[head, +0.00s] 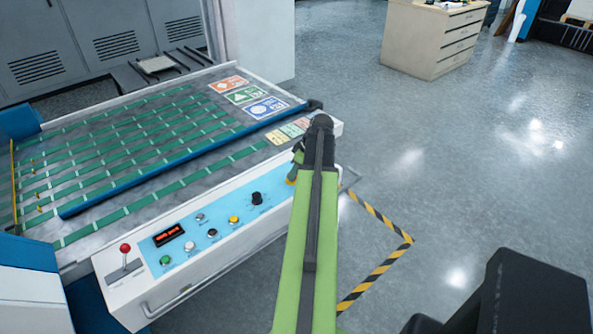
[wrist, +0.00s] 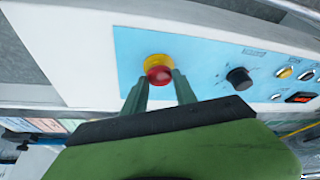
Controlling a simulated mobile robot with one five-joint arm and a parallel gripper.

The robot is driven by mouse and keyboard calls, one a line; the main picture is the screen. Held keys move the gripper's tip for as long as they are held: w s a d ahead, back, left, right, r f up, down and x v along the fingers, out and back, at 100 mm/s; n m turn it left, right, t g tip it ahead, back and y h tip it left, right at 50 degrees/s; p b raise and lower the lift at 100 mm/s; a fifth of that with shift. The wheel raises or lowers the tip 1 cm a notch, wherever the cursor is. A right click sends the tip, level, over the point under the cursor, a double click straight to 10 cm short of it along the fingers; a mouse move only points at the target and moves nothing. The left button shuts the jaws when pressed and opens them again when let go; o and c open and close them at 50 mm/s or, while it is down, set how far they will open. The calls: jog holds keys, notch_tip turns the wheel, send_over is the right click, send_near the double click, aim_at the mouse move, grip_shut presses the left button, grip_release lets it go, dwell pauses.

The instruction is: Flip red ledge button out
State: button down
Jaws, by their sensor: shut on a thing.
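The red ledge button (wrist: 158,74) sits on a yellow collar (wrist: 159,61) on the light blue control panel in the wrist view. My gripper (wrist: 160,86) has one green finger on each side of the red cap and is shut on it. In the head view my green arm reaches to the right end of the panel. A bit of the yellow collar (head: 291,180) shows beside the arm there; the red cap is hidden.
The panel (head: 215,227) carries a black knob (head: 257,198), several small buttons, a red display (head: 169,235) and a red-topped lever (head: 125,248). A grab bar runs along the white front. Green belts lie behind. The floor to the right is open, with striped tape.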

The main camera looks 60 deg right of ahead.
jog(key=c, duration=0.9)
grip_release()
jog(key=shift+r, duration=0.1)
jog(key=p+v, duration=1.6)
jog(key=v, duration=0.1)
jog(key=shift+s, duration=0.15)
